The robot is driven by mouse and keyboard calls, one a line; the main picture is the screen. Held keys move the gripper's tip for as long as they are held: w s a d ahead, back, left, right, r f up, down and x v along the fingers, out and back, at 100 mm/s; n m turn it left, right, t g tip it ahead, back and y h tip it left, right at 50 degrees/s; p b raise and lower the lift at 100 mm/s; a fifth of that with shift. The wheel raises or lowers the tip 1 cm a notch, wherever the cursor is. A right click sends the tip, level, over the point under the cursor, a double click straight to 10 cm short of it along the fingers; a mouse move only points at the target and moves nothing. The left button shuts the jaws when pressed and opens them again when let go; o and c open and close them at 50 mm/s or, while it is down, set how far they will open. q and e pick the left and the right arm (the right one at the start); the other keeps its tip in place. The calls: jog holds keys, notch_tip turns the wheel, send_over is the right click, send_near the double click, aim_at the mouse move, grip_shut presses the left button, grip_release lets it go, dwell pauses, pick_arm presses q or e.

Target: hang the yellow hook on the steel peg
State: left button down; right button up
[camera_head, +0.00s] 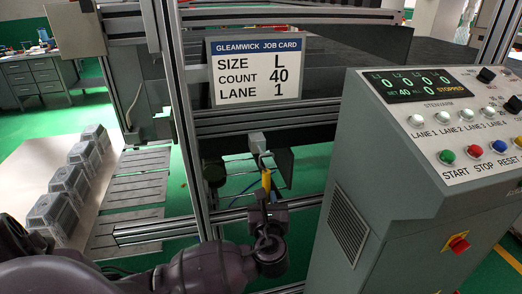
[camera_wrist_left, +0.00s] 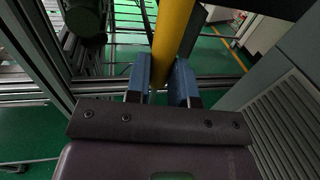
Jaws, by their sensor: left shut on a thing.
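The yellow hook (camera_head: 266,180) shows in the head view as a short upright yellow piece above my left gripper (camera_head: 266,198). In the left wrist view the hook (camera_wrist_left: 173,38) is a thick yellow bar, slightly tilted, running up between the blue fingertips of my left gripper (camera_wrist_left: 161,85), which is shut on it. A small grey block (camera_head: 257,142) on the machine frame is just above the hook, with thin metal parts below it. I cannot tell which of these is the steel peg, or whether the hook touches it. My right gripper is out of view.
The control console (camera_head: 420,150) stands close on the right. A job card (camera_head: 256,70) reading size L, count 40, lane 1 hangs on the frame above. A metal upright (camera_head: 185,120) stands left of the hook. Several grey stacked trays (camera_head: 60,205) are at the left.

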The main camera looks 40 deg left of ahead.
pick_arm(q)
jog(key=shift+p, duration=0.3)
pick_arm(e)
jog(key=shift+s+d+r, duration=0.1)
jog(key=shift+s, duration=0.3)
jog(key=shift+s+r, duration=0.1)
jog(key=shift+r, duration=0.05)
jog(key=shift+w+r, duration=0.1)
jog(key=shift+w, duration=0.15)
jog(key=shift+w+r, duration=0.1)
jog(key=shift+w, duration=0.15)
